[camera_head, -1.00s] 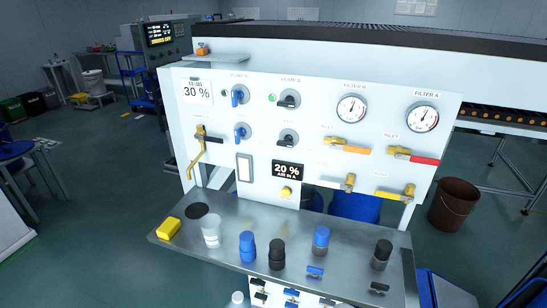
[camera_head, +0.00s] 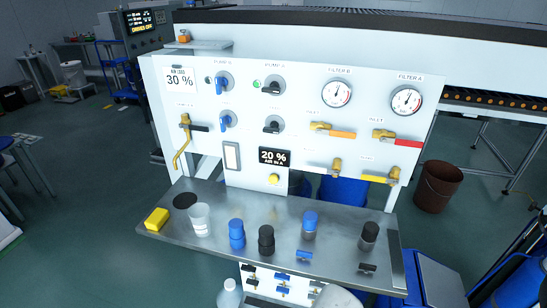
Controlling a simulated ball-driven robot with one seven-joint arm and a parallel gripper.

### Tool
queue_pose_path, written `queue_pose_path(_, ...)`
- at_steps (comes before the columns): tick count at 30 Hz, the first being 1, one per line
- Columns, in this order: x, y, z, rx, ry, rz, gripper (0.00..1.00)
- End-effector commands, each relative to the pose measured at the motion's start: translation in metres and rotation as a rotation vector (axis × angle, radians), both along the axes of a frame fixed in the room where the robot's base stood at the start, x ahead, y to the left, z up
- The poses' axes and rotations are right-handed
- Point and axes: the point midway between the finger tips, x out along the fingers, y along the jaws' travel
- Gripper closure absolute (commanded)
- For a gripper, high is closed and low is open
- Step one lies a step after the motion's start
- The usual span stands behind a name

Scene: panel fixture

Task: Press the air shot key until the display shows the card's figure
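The white panel (camera_head: 215,145) stands upright ahead of me. A card (camera_head: 180,79) at its upper left reads 30 %. The dark display (camera_head: 274,157) low in the middle reads 20 %, with "AIR IN A" under the figure. A yellow round key (camera_head: 272,179) sits just below the display; its label is too small to read. My gripper is not in view, and nothing touches the key.
A steel shelf (camera_head: 335,255) juts out below the panel. On it stand a yellow block (camera_head: 157,219), a clear cup (camera_head: 200,219) and several blue or black capped bottles (camera_head: 237,234). Brass valves (camera_head: 398,140) stick out at right. A brown bucket (camera_head: 438,187) stands on the floor.

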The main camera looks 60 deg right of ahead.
Motion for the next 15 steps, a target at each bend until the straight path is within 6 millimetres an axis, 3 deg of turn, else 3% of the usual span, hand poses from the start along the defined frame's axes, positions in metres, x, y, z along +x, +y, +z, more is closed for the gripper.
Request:
queue_pose_path(9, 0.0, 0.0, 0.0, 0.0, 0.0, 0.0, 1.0)
queue_pose_path(15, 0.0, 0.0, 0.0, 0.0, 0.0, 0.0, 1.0)
